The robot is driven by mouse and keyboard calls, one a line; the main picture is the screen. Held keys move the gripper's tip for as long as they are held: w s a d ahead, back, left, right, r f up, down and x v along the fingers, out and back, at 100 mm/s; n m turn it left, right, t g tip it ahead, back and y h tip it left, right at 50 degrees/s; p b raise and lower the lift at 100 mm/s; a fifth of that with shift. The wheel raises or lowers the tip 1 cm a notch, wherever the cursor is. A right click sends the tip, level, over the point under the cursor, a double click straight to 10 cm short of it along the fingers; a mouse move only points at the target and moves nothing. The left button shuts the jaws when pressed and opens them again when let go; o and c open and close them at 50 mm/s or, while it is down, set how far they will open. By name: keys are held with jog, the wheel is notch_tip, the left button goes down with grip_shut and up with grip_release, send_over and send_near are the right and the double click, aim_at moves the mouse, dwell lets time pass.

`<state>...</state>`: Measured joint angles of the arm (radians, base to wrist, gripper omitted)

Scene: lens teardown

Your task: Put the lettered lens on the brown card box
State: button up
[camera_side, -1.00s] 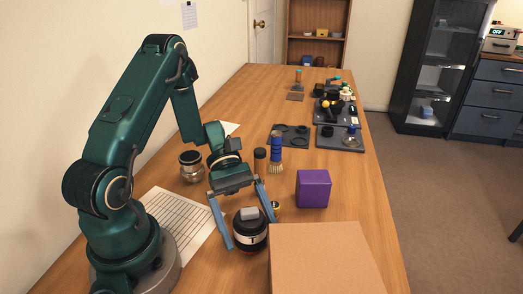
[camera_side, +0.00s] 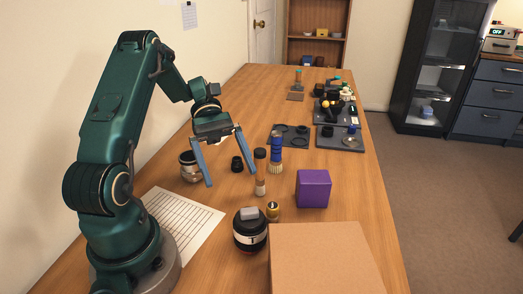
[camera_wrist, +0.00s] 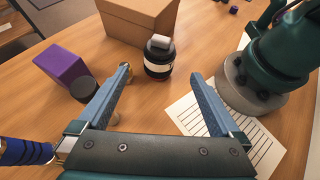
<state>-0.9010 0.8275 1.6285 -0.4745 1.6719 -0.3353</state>
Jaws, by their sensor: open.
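The lettered lens (camera_side: 250,236) is a black cylinder with a white band bearing a "T"; a small grey block (camera_side: 249,213) sits on top. It stands upright on the table, left of the brown card box (camera_side: 325,262). My gripper (camera_side: 230,178) is open and empty, raised above the table and farther back than the lens. In the wrist view the lens (camera_wrist: 158,66) shows just beyond the fingertips (camera_wrist: 160,79), with the box (camera_wrist: 130,25) behind it, its top bare in the side view.
A lined sheet (camera_side: 185,222) lies left.

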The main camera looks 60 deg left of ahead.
jog(key=s+d+r+m+t+y, duration=0.2)
jog(key=d+m+y, duration=0.3)
jog(key=m, duration=0.3)
jog(key=s+d+r+m+t+y, duration=0.3)
jog(key=d+r+m+t+y, duration=0.1)
jog(key=m+y, duration=0.3)
jog(key=shift+s+d+r+m+t, duration=0.35)
jog(key=shift+r+m+t, duration=0.2)
jog(key=shift+m, duration=0.25)
